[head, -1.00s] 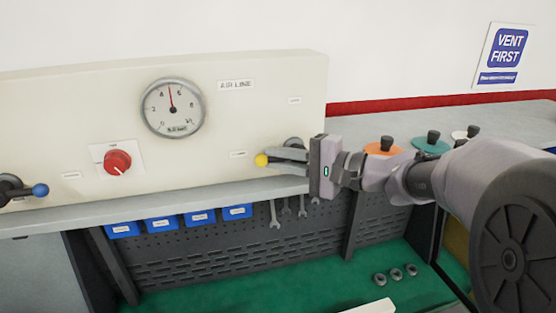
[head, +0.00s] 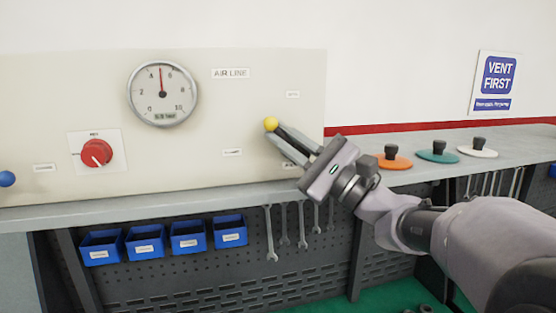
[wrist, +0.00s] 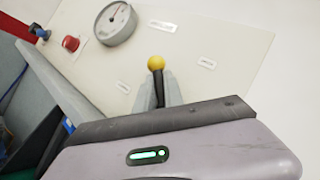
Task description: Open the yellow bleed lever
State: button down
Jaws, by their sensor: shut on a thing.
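The yellow bleed lever has a yellow ball knob (head: 270,124) and a dark rod, on the right part of the cream panel (head: 230,110). In the head view it slants up and to the left. My gripper (head: 290,143) is shut on the lever's rod, just below the knob. The knob (wrist: 156,63) also shows in the wrist view, past the fingertips, with the rod between the fingers. The lever's pivot is hidden behind my gripper. The gauge (head: 162,93) needle points almost straight up, between 4 and 6.
A red knob (head: 96,153) and a blue ball knob (head: 6,179) are on the panel's left. Orange (head: 390,162), teal (head: 438,156) and white (head: 478,152) lidded discs lie on the bench to the right. Blue bins (head: 145,242) and spanners (head: 270,233) hang below the bench.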

jog(key=m+t, duration=0.2)
jog(key=m, duration=0.1)
jog(key=d+m+t+h+b, duration=0.1)
jog(key=m+t, duration=0.1)
jog(key=shift+w+d+r, duration=0.1)
jog(key=shift+w+r, duration=0.05)
jog(key=shift+r, duration=0.15)
jog(key=m+t, duration=0.1)
jog(key=m+t+h, duration=0.1)
jog(key=m, duration=0.1)
jog(key=m+t+h, duration=0.1)
jog(key=shift+d+r+m, duration=0.25)
jog(key=shift+d+m, duration=0.05)
jog(key=shift+d, duration=0.1)
jog(key=shift+w+d+m+t+h, duration=0.1)
jog(key=shift+d+m+t+h, duration=0.15)
jog(key=shift+m+t+h, duration=0.7)
jog(key=shift+w+d+m+t+h, duration=0.15)
jog(key=shift+m+t+h, duration=0.4)
jog(key=shift+m+h, duration=0.75)
jog(key=shift+s+d+m, duration=0.1)
jog(key=shift+d+m, duration=0.05)
jog(key=shift+m, duration=0.6)
jog(key=c, duration=1.5)
grip_release()
jog(key=shift+o, duration=0.2)
